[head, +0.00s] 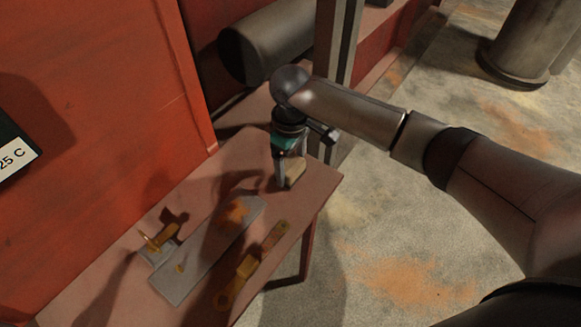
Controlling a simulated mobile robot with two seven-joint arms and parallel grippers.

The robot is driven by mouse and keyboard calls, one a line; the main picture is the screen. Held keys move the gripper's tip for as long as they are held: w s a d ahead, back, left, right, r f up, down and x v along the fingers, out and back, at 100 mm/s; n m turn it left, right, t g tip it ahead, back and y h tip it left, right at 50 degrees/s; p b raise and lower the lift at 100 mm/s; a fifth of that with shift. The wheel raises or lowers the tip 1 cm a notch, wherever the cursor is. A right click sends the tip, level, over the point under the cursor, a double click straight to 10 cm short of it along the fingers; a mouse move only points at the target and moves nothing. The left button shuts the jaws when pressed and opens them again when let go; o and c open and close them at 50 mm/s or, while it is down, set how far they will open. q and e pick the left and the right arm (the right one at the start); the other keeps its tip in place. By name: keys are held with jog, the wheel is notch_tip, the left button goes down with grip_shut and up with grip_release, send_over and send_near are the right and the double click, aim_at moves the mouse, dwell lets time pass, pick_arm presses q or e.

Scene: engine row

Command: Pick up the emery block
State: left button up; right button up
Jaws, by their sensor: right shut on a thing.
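The emery block (295,169) is a small tan block at the far right end of the narrow bench top. My right gripper (284,180) points down over it, with its fingers shut on the block. The fingers cover part of the block's left side. I cannot tell whether the block touches the bench top or is just above it. My left gripper does not show.
The reddish bench (311,204) holds a grey plate (200,262) with a rusty patch, a brass fitting (162,236) and a brass tool (247,267). A red wall (100,130) stands left. A dark post (337,50) rises behind. Concrete floor (400,240) is clear right.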

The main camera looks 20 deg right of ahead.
aim_at(291, 164)
notch_tip(291, 164, up, 20)
jog(key=p, duration=0.5)
